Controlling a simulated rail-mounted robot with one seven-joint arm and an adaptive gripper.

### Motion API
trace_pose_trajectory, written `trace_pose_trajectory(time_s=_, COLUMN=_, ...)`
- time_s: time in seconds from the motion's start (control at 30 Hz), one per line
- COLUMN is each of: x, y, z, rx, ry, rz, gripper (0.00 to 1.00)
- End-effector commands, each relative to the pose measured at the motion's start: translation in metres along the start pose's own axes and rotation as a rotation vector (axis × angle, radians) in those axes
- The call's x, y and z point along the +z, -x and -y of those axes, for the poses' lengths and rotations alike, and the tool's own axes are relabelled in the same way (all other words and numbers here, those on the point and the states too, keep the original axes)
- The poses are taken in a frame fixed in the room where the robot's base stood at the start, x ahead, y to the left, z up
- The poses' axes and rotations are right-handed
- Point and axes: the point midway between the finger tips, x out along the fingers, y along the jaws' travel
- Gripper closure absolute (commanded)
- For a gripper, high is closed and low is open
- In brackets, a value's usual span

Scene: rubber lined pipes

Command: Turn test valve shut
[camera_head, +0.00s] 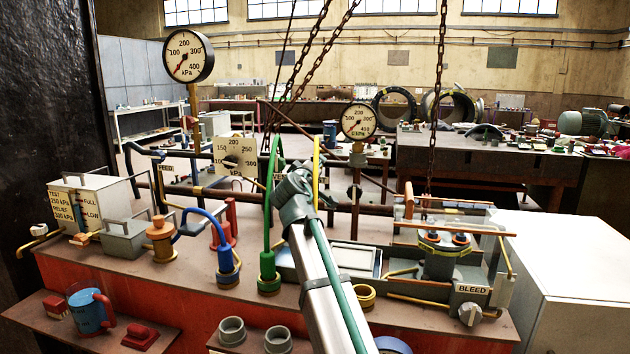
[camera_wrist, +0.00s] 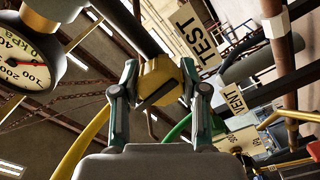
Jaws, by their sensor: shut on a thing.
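In the wrist view my gripper (camera_wrist: 160,82) has one finger on each side of a yellow valve knob (camera_wrist: 158,74) and is shut on it. The knob has a dark slanted slot or edge across its face. A cream plate marked TEST (camera_wrist: 195,35) hangs just right of and above the knob. A second plate marked VENT (camera_wrist: 234,100) is farther right. In the head view my forearm (camera_head: 320,285) reaches up and away to the middle of the rig. It hides the knob and my fingertips there.
A round gauge (camera_wrist: 25,62) is close on the left in the wrist view. In the head view a green hose (camera_head: 268,220) and a yellow hose (camera_head: 316,170) loop beside my arm. Chains (camera_head: 300,75) hang behind. A BLEED block (camera_head: 471,289) stands at right.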

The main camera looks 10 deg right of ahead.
Motion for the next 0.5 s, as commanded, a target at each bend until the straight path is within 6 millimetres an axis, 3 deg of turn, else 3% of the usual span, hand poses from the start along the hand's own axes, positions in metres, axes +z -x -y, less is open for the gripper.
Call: trace_pose_trajectory(time_s=0.5, x=0.0005, y=0.0000, z=0.0006, rx=-0.001, ry=-0.162, rz=0.001, gripper=0.91)
